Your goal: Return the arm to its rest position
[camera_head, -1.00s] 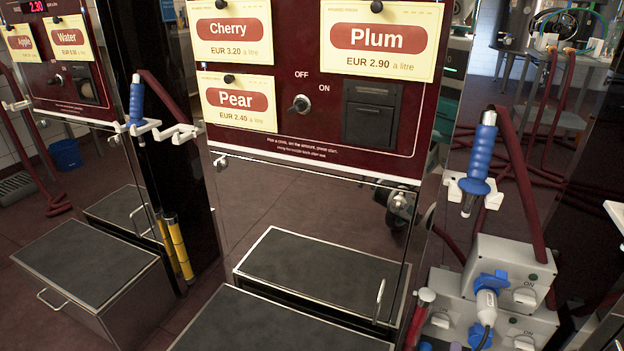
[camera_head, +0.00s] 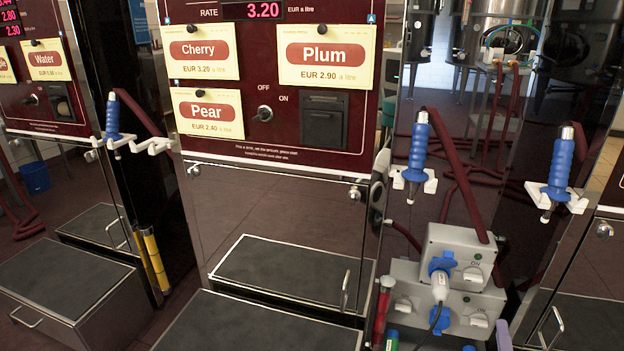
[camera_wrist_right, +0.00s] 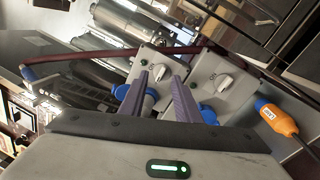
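In the head view only a purple-grey fingertip of my right gripper (camera_head: 503,336) shows at the bottom edge, right of the grey socket boxes. In the right wrist view both fingers of my right gripper (camera_wrist_right: 160,88) stand apart, with nothing seen held between them. Behind them are grey socket boxes (camera_wrist_right: 203,72) with switches and blue plugs. The rest of my right arm is out of the head view. My left gripper is in neither view.
Blue-handled nozzles hang in white holders at left (camera_head: 112,118), centre right (camera_head: 419,150) and far right (camera_head: 559,170). Socket boxes (camera_head: 462,255) stand low at right. A grey-topped step (camera_head: 260,325) is at bottom centre. An orange connector (camera_wrist_right: 278,118) lies right of my fingers.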

